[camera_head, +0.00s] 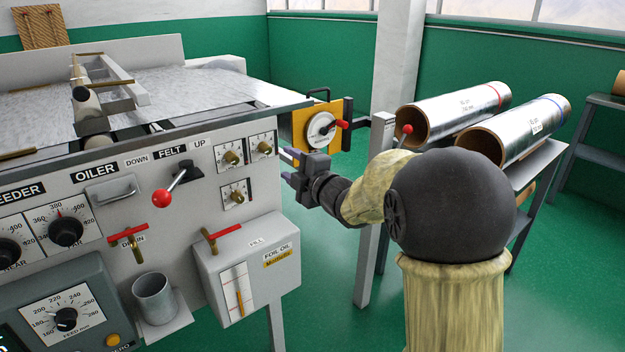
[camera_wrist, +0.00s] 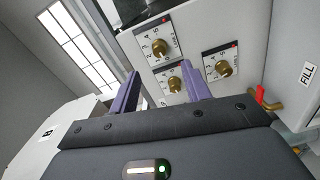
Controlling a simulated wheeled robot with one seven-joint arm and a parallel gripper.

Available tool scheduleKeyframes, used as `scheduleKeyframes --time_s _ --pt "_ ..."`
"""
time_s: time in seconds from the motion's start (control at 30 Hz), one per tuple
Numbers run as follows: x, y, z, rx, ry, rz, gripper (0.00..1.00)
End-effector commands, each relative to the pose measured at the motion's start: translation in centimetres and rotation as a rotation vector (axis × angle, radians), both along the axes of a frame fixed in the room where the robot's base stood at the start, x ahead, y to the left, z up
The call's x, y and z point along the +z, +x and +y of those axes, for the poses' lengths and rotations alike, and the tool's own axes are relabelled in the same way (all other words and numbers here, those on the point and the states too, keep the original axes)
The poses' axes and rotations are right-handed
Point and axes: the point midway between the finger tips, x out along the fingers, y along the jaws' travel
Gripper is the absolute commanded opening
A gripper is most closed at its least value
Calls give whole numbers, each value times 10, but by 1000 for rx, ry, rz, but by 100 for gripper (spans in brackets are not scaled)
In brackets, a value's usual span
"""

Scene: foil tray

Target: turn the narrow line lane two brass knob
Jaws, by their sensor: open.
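Three small brass knobs with numbered white dials sit on the grey machine's right end: an upper left knob (camera_head: 231,157), an upper right knob (camera_head: 264,147) and a lower knob (camera_head: 237,196). Their small labels are unreadable, so I cannot tell which one is narrow line lane two. The wrist view also shows three brass knobs, one at the top (camera_wrist: 159,48), one between the fingers (camera_wrist: 174,84) and one at the right (camera_wrist: 223,68). My gripper (camera_head: 289,166) is open and empty, just right of the dials. Its purple fingers (camera_wrist: 160,74) point toward the panel.
The oil box (camera_head: 228,260) with a red-handled tap (camera_head: 222,233) juts out below the dials. A red-knobbed lever (camera_head: 162,198) stands left. A yellow panel (camera_head: 310,128) with a round switch is behind my gripper. Foil rolls (camera_head: 460,108) lie on a rack at right.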

Motion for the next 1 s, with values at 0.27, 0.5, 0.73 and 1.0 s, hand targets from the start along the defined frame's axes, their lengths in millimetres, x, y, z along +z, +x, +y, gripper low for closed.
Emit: scheduleKeyframes --time_s 0.27,0.5,0.73,1.0 --pt "1 -46 -32 -2 1 0 48" --pt "0 -66 -45 -1 1 1 48" --pt "0 -67 -45 0 0 0 48" --pt "-15 -66 -59 -81 46 107 48"
